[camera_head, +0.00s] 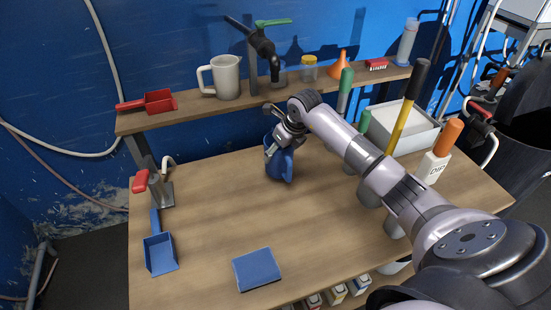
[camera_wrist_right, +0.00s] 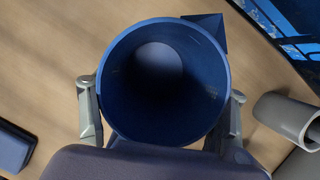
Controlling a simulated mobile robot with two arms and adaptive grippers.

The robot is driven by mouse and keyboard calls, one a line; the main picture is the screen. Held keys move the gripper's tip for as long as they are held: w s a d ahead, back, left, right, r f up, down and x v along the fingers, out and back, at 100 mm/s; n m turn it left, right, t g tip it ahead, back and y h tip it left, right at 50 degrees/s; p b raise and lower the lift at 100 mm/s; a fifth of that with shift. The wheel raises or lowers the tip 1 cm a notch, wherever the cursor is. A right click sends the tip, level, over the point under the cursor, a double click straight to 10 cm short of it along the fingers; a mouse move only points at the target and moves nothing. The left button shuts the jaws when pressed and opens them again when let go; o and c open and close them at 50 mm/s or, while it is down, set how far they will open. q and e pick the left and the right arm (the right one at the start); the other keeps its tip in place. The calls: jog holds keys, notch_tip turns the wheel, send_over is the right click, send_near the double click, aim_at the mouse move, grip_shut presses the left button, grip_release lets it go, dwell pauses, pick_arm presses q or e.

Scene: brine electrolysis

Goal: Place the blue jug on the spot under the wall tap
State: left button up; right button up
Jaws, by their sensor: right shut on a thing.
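The blue jug (camera_head: 280,163) is at the back middle of the wooden table, below the shelf edge. My right gripper (camera_head: 284,137) is shut on it near its top. In the right wrist view, I look into the open round mouth of the jug (camera_wrist_right: 165,80), with a finger on each side. The jug looks empty and roughly upright. I cannot tell whether its base touches the table. The wall tap (camera_head: 264,48), with a green lever, is above the raised shelf, behind the jug. I cannot make out a marked spot under it. My left gripper is not in view.
The shelf (camera_head: 190,112) holds a white jug (camera_head: 226,77), a red scoop (camera_head: 157,102), a yellow-lidded jar (camera_head: 309,69) and an orange funnel (camera_head: 339,64). A blue scoop (camera_head: 160,252) and blue pad (camera_head: 257,269) lie in front. A white tray (camera_head: 418,135) stands right.

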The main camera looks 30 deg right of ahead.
jog(key=shift+w+a, duration=0.1)
jog(key=shift+w, duration=0.8)
notch_tip(320, 180, down, 4)
jog(key=b, duration=0.3)
jog(key=shift+r, duration=0.2)
jog(key=shift+w, duration=0.1)
jog(key=o, duration=1.2)
